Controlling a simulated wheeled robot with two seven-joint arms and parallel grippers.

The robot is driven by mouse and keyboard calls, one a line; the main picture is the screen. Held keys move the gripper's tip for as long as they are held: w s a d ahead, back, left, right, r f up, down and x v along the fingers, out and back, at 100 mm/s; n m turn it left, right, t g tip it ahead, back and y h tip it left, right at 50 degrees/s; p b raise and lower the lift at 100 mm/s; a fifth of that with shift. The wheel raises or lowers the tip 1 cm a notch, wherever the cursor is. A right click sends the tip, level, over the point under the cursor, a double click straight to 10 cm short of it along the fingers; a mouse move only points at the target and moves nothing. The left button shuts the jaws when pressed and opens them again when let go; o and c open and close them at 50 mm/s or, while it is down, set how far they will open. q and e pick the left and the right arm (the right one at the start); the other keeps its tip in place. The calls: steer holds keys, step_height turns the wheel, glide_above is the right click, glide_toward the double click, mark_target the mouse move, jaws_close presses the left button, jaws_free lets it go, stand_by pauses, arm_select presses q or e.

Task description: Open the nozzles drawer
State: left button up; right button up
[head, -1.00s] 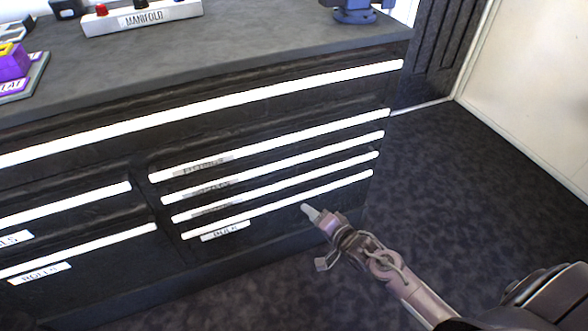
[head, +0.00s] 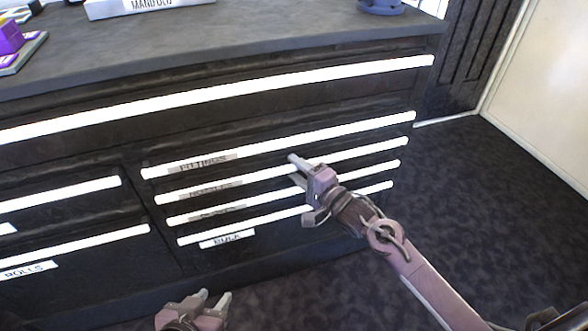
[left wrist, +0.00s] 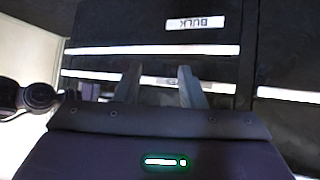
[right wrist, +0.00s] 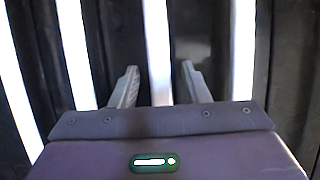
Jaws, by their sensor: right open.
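The dark cabinet's right column holds a stack of shut drawers with long white handles. The second one down, with a blurred label (head: 212,188) that seems to read NOZZLES, has its handle (head: 255,176) below the FITTINGS handle (head: 220,160). My right gripper (head: 294,168) is open in front of this second handle, its fingertips one above and one below it. In the right wrist view a white handle strip (right wrist: 157,45) runs between the spread fingers (right wrist: 158,85); contact cannot be told. My left gripper (head: 214,301) is low in front of the cabinet, open and empty.
The BULK drawer (head: 228,239) is the lowest in the stack. ROLLS drawers (head: 75,247) stand to the left. The worktop (head: 290,40) carries a manifold block (head: 150,5). Dark floor (head: 480,200) is free to the right.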

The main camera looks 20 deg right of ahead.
steer(key=shift+w+a, duration=0.3)
steer(key=shift+w, duration=0.35)
arm_select(q)
steer(key=r, duration=0.1)
steer(key=w+t, duration=0.1)
steer(key=w+r, duration=0.1)
steer(key=shift+d+r+h, duration=0.25)
steer(key=shift+r+h, duration=0.05)
steer(key=shift+r, duration=0.05)
arm_select(e)
jaws_close()
